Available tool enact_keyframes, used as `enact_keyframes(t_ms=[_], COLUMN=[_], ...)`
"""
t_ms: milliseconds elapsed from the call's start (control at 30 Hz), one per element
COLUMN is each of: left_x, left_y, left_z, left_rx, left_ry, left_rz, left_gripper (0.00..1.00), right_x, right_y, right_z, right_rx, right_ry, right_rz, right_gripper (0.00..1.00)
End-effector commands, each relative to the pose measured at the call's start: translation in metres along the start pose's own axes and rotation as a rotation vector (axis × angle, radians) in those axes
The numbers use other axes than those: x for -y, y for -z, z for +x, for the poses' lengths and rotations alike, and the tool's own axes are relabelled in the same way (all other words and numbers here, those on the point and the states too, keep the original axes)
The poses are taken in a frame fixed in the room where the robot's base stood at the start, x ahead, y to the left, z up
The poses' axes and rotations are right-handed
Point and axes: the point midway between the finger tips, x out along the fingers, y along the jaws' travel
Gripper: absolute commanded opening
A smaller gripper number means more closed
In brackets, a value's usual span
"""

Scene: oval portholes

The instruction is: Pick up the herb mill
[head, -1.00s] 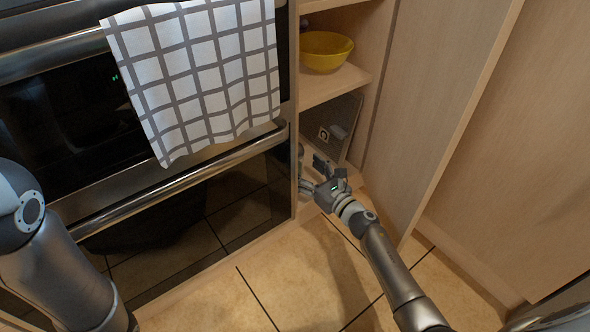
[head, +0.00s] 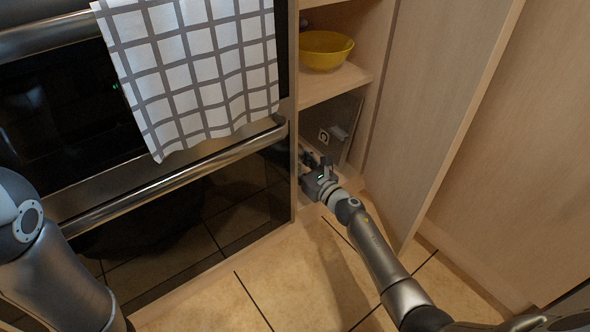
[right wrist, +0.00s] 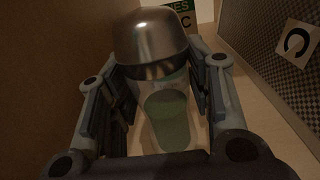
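The herb mill (right wrist: 168,108) stands upright in the right wrist view, with a shiny metal domed cap and a clear body holding green contents. My right gripper (right wrist: 163,95) has one finger on each side of it; the fingers look spread, and I see no clear contact. In the head view my right gripper (head: 311,163) reaches into the low compartment beside the oven, and I cannot make out the mill there. My left gripper is out of view; only the left arm shows at the left edge.
A yellow bowl (head: 325,50) sits on the shelf (head: 335,84) above the low compartment. The oven (head: 150,190) with a checked towel (head: 195,75) is to the left. A dark panel with a white label (right wrist: 296,42) stands close right of the gripper.

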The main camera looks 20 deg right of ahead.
Motion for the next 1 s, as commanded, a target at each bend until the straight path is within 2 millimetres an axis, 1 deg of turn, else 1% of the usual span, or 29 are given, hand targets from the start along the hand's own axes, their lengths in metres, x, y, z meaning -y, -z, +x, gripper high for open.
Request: enact_keyframes(t_ms=[33,200,467,633,767,900,933,1000], left_x=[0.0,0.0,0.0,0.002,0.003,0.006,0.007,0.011], left_y=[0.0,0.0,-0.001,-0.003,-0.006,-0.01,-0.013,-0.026], left_z=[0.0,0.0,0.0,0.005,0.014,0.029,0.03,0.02], left_rx=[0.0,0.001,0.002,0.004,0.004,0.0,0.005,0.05], left_ry=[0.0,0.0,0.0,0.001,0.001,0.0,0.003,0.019], left_rz=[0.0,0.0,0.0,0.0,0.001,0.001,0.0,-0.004], left_gripper=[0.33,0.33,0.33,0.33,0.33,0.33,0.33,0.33], right_x=[0.0,0.0,0.0,0.0,0.0,0.0,0.0,-0.001], right_y=[0.0,0.0,-0.002,-0.009,-0.02,-0.04,-0.042,-0.051], right_z=[0.0,0.0,0.0,0.0,0.0,-0.001,-0.005,-0.012], right_rx=[0.0,0.0,0.002,0.002,0.002,0.002,0.0,0.0], right_ry=[0.0,0.0,0.0,0.0,0.0,-0.001,0.0,0.0], right_rz=[0.0,0.0,0.0,0.0,-0.001,-0.002,-0.002,-0.002], right_gripper=[0.35,0.14,0.13,0.13,0.13,0.13,0.13,0.13])
